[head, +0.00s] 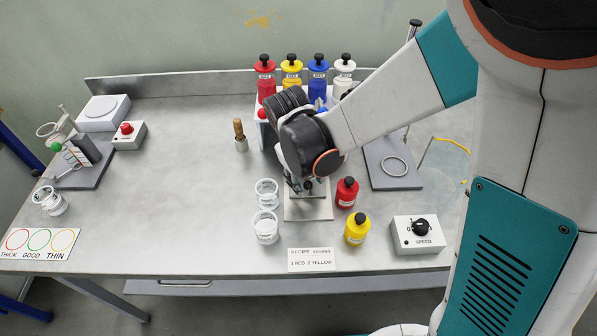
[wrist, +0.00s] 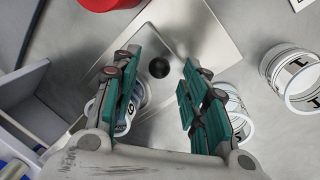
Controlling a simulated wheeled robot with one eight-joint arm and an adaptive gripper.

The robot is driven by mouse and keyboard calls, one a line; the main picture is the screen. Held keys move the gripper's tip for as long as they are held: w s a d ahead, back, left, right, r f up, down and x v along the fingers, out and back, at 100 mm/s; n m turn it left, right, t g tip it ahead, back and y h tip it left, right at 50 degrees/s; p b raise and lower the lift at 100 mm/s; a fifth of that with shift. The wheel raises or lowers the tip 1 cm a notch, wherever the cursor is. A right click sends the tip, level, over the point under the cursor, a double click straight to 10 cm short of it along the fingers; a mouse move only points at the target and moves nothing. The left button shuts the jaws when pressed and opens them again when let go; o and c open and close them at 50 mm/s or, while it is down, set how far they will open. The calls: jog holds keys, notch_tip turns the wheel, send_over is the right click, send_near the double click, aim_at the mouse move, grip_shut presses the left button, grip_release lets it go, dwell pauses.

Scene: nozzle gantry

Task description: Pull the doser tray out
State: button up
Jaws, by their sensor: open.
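The doser tray (head: 309,210) is a flat light grey plate sticking out from the front of the doser stand on the bench. It also shows in the wrist view (wrist: 212,40), with a round black knob (wrist: 158,68) on it. My gripper (wrist: 158,70) is open above the tray, with the knob showing between its fingertips. I cannot tell how far the fingertips are above it. In the head view my wrist hides most of the doser, and my gripper (head: 303,184) is only partly visible. A white-and-blue labelled item (wrist: 124,122) shows behind the left finger.
Clear jars (head: 266,228) stand left of the tray. A red bottle (head: 347,192) and a yellow bottle (head: 357,229) stand right of it. A recipe card (head: 311,260) lies in front. A speed box (head: 418,235) stands at the right. The bench's left middle is clear.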

jog(key=shift+w+d+f+b, duration=0.15)
jog(key=shift+f+b, duration=0.25)
jog(key=shift+f, duration=0.55)
